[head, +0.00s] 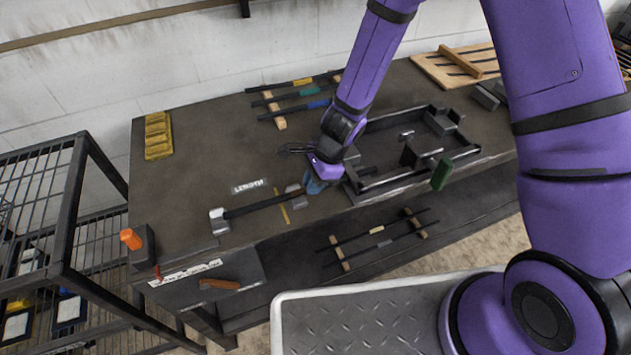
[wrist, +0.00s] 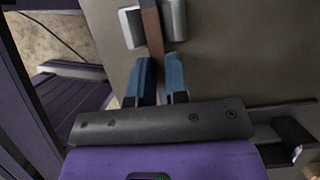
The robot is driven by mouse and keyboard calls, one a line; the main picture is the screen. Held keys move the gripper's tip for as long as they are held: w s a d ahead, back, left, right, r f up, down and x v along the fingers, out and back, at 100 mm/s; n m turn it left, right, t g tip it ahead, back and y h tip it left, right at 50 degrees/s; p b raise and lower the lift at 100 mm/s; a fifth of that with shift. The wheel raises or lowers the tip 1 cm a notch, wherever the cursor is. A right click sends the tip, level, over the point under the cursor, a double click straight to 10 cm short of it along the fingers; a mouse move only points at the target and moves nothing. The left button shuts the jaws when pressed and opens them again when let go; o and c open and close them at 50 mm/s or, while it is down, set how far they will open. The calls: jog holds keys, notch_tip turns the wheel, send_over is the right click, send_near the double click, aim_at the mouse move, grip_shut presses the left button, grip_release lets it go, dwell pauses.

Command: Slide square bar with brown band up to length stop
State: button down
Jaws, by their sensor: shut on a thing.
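A dark square bar (head: 258,206) lies along the front of the bench. Its brown part (wrist: 152,32) runs between two grey guide blocks (wrist: 134,27) in the wrist view. My gripper (head: 313,187) is at the bar's right end in the head view, just right of the guide blocks (head: 294,191). Its blue fingers (wrist: 160,72) are shut on the bar. The length stop (head: 219,221) is a pale metal block at the bar's left end, near the LENGTH label (head: 249,186). I cannot tell whether bar and stop touch. My gripper hides the bar's right end.
A dark frame fixture (head: 400,175) with a green part (head: 441,174) stands to the right. Banded bars (head: 300,95) rest on wooden supports at the back. An orange-topped device (head: 131,239) stands at the left corner. The bench's left middle is clear.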

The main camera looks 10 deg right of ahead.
jog(key=shift+s+a, duration=0.1)
jog(key=shift+a, duration=0.25)
jog(key=c, duration=1.2)
grip_release()
jog(key=shift+s+a, duration=0.1)
jog(key=shift+a, duration=0.05)
jog(key=shift+o, duration=0.2)
jog(key=shift+r, duration=0.1)
jog(key=shift+o, duration=0.5)
jog(key=shift+r, duration=0.2)
jog(key=v, duration=1)
jog(key=shift+w+d, duration=0.3)
jog(key=shift+d, duration=0.15)
